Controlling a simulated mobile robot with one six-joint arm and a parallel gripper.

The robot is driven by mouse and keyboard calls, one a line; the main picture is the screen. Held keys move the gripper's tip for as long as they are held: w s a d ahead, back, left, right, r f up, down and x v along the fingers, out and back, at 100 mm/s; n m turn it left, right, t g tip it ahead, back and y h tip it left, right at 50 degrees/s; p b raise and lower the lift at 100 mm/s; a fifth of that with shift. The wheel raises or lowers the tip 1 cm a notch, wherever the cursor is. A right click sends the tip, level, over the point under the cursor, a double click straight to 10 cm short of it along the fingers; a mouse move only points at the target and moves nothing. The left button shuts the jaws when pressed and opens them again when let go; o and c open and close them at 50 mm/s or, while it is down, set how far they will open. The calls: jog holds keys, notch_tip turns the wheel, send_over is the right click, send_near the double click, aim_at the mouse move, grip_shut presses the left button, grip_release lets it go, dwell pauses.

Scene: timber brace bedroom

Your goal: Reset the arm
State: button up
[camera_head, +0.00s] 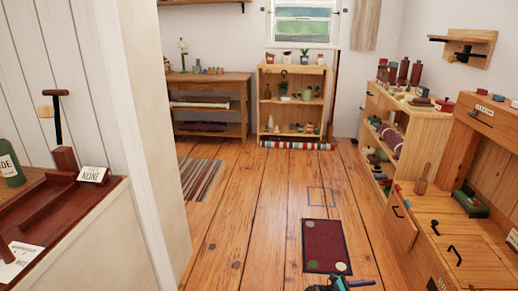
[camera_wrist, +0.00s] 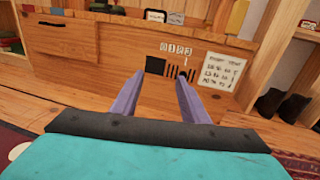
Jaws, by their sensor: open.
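My gripper shows in the wrist view (camera_wrist: 160,95), with two purple fingers spread apart and nothing between them. Beyond the fingers is a wooden cabinet front (camera_wrist: 100,45) with a dark handle and a number plate reading about "0123". A white paper note (camera_wrist: 219,72) is fixed to its right part. In the head view a small part of my arm end (camera_head: 340,285) shows at the bottom edge, over the floor just in front of a dark red mat (camera_head: 324,240). The fingers cannot be made out there.
A wooden desk with drawers (camera_head: 470,240) and a shelf unit (camera_head: 420,135) line the right side. A bookcase (camera_head: 292,115) and a table (camera_head: 212,80) stand at the back. A white wall (camera_head: 150,120) and red-brown counter (camera_head: 100,200) are at left. The middle plank floor (camera_head: 260,200) is clear.

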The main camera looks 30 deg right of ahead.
jog(key=w+a+r+t+y+p, duration=0.15)
jog(key=a+r+p, duration=0.25)
jog(key=a+p, duration=0.5)
jog(key=w+a+r+t+y+p, duration=0.1)
jog(key=a+r+y+p, duration=0.3)
jog(key=a, duration=0.9)
jog(key=s+a+r+m+y+p, duration=0.1)
jog(key=s+a+m+y+p, duration=0.2)
jog(key=a, duration=0.8)
jog(key=s+a+r+m+g+y+p, duration=0.1)
jog(key=s+a+m+y+p, duration=0.2)
jog(key=a, duration=0.8)
jog(key=s+a+r+m+y+p, duration=0.1)
jog(key=s+a+m+y+p, duration=0.3)
jog(key=a, duration=0.7)
jog(key=s+m+y, duration=0.1)
jog(key=s+m, duration=0.1)
jog(key=m, duration=0.1)
jog(key=shift+s+a+m, duration=0.3)
jog(key=shift+s+m, duration=0.1)
jog(key=shift+r, duration=0.1)
jog(key=shift+c, duration=1.2)
jog(key=shift+d, duration=0.15)
